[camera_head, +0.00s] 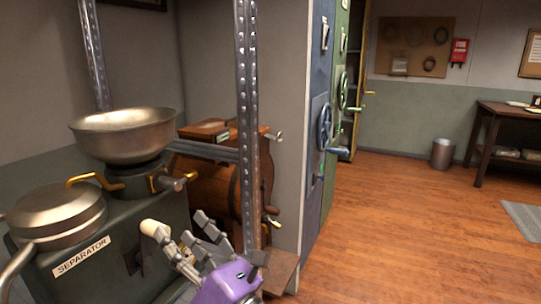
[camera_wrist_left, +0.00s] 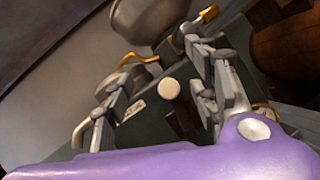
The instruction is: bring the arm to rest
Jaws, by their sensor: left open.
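My left gripper (camera_head: 190,240), with a purple body and grey jointed fingers, is open at the bottom centre of the head view. It is just right of the separator's cream knob (camera_head: 155,228). In the left wrist view the open fingers (camera_wrist_left: 164,70) stand on either side of the picture, with the round cream knob (camera_wrist_left: 170,89) seen in the gap between them. The fingers do not appear closed on it; the exact distance cannot be told. The dark green separator (camera_head: 130,238) has a metal bowl (camera_head: 122,135) on top. My right gripper is out of view.
A steel post (camera_head: 247,120) rises close behind my left gripper. A wooden barrel machine (camera_head: 205,190) stands behind it. A blue cabinet with a wheel handle (camera_head: 325,125) is to the right. The wooden floor (camera_head: 400,230) is open toward a table (camera_head: 500,115) and a bin (camera_head: 442,153).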

